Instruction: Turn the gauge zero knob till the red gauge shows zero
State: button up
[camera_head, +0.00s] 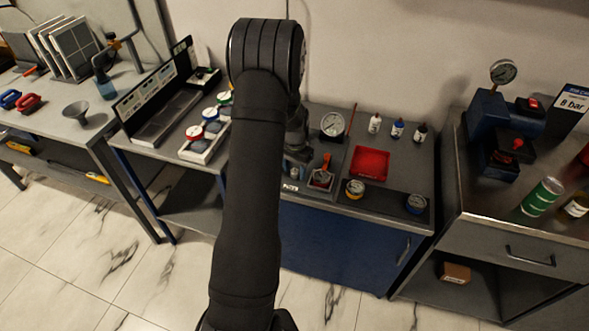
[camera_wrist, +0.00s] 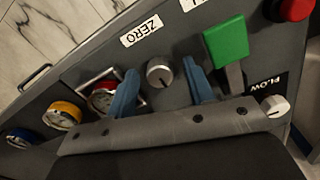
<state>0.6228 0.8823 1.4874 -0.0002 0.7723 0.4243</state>
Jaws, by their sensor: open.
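The zero knob (camera_wrist: 160,73) is a round silver knob with a dark pointer line, beside a white ZERO label (camera_wrist: 141,30) in the wrist view. My gripper (camera_wrist: 160,67) is open, one blue finger on each side of the knob, with gaps showing. I cannot tell how far down the fingers reach along it. The red gauge (camera_wrist: 101,98) has a red rim and a pale metal bracket. My left-hand finger partly covers it, and its reading is too small to tell. In the head view my arm hides much of the gripper area.
A green handle (camera_wrist: 228,45) stands close to the right-hand finger, with a FLOW knob (camera_wrist: 275,106) beyond. A yellow gauge (camera_wrist: 62,115) and a blue gauge (camera_wrist: 20,138) lie left. In the head view, a red tray (camera_head: 370,163) and a large dial (camera_head: 332,124) share the bench.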

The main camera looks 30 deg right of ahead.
jog(key=c, duration=1)
jog(key=shift+n, duration=2.9)
jog(key=o, duration=1)
